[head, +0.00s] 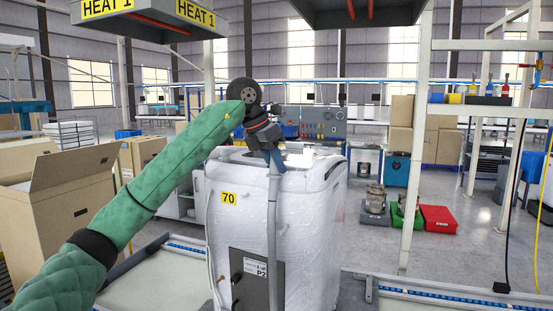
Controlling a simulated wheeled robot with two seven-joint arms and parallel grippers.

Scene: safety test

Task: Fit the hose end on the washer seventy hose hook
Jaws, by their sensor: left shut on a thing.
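The washer (310,225) stands upright in the middle of the head view, wrapped in whitish film, with a yellow label 70 (229,198) on its side. My left gripper (272,160) is in front of the washer's top edge, shut on a grey hose (274,225) near its upper end. The hose hangs down almost straight in front of the washer. The gripper's fingers cover the hose end. I cannot make out the hose hook; the gripper and wrist hide part of the washer's top. My right gripper is not in view.
An open cardboard box (70,205) stands at the left. A pale metal frame post (415,170) stands at the right, with red (438,219) and green (408,217) bins on the floor beyond it. Heater hoods marked HEAT 1 (195,13) hang overhead.

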